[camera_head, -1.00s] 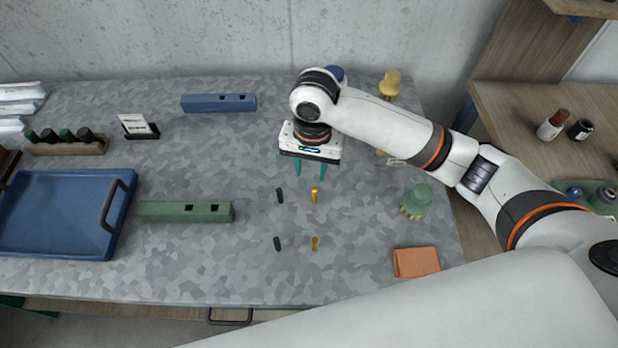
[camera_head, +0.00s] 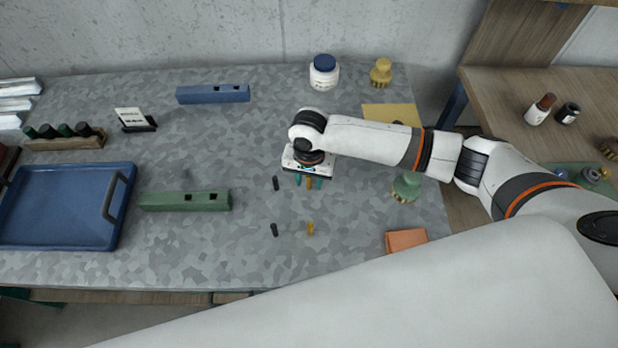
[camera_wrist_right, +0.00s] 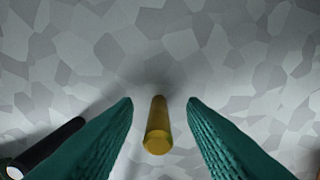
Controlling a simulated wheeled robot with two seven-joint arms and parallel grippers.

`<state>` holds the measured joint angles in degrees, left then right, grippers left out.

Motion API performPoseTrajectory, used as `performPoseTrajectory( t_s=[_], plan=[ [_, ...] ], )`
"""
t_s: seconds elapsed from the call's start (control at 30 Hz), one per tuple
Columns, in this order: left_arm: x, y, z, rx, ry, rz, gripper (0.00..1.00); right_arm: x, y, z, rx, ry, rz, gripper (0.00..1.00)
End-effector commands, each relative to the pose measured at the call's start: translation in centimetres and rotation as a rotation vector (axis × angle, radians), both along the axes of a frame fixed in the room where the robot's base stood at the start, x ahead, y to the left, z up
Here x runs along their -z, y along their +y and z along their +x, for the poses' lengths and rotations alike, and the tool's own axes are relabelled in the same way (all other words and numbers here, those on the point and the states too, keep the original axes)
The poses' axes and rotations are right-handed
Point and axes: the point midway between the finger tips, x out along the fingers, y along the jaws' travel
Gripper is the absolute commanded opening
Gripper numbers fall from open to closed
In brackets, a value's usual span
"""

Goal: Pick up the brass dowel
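A brass dowel (camera_head: 309,184) stands on the grey mottled table, partly hidden under my right gripper (camera_head: 308,181) in the head view. In the right wrist view the dowel (camera_wrist_right: 157,125) sits between the two green fingers of the right gripper (camera_wrist_right: 160,102). The fingers are open, with a gap on both sides of the dowel. A second brass-coloured piece (camera_head: 310,228) is nearer the table's front edge, clear of the gripper. My left gripper is not in view.
A black dowel (camera_head: 276,183) is close left of the gripper, and another black piece (camera_head: 274,230) is nearer the front. A green block with holes (camera_head: 185,201) and a blue tray (camera_head: 65,168) lie left. A green knobbed object (camera_head: 406,188) and an orange cloth (camera_head: 406,240) are right.

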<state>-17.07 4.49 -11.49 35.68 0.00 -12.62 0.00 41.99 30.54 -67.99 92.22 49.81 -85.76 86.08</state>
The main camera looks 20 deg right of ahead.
Motion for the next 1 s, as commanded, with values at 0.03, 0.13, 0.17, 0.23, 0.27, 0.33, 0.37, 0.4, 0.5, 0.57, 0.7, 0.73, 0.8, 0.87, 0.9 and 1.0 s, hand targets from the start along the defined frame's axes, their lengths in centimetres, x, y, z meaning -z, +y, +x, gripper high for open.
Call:
performPoseTrajectory(
  t_s=[0.03, 0.13, 0.17, 0.23, 0.27, 0.33, 0.37, 0.4, 0.5, 0.57, 0.7, 0.73, 0.8, 0.87, 0.9, 1.0],
  plan=[
    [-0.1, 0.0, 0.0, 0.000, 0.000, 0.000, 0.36, 0.3, 0.0, 0.0, 0.000, 0.001, -0.001, 0.38],
    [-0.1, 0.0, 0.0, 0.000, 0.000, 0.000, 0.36, 0.5, 0.0, 0.0, -0.001, -0.001, 0.000, 0.38],
    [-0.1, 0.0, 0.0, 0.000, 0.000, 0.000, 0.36, 0.5, 0.0, 0.0, -0.001, -0.001, 0.000, 0.38],
    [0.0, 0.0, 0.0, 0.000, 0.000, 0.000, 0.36, 0.5, 0.0, 0.0, -0.001, -0.001, 0.000, 0.38],
    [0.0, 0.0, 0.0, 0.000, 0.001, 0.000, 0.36, 0.5, 0.0, 0.0, -0.001, -0.001, 0.000, 0.38],
    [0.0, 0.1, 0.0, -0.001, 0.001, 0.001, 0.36, 0.5, 0.0, 0.0, -0.001, -0.001, 0.000, 0.30],
    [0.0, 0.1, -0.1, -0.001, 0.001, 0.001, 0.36, 0.5, 0.0, 0.0, -0.001, -0.001, 0.000, 0.25],
    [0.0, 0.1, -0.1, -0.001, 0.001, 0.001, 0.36, 0.5, 0.0, 0.0, -0.001, -0.001, 0.000, 0.18],
    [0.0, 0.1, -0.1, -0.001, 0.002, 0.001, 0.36, 0.5, 0.0, 0.0, -0.001, -0.001, 0.000, 0.02],
    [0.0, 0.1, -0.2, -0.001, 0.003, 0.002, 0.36, 0.5, 0.0, 0.0, 0.000, -0.001, 0.000, 0.00],
    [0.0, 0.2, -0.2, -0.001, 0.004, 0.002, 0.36, 0.5, 0.0, 0.0, 0.000, -0.001, 0.000, 0.00],
    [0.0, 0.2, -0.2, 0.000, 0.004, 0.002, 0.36, 0.5, 0.0, 0.0, 0.000, -0.001, 0.000, 0.00],
    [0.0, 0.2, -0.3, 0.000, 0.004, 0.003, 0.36, 0.4, 0.0, 0.0, 0.000, -0.001, 0.000, 0.00],
    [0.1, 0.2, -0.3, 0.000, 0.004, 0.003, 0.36, 0.1, 0.0, 0.1, 0.000, -0.002, 0.001, 0.00],
    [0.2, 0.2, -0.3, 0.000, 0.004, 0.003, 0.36, -0.2, 0.0, 0.1, 0.000, -0.002, 0.002, 0.00],
    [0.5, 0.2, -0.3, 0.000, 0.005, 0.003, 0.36, -1.7, 0.1, 0.1, 0.000, -0.005, 0.003, 0.00]
  ],
)
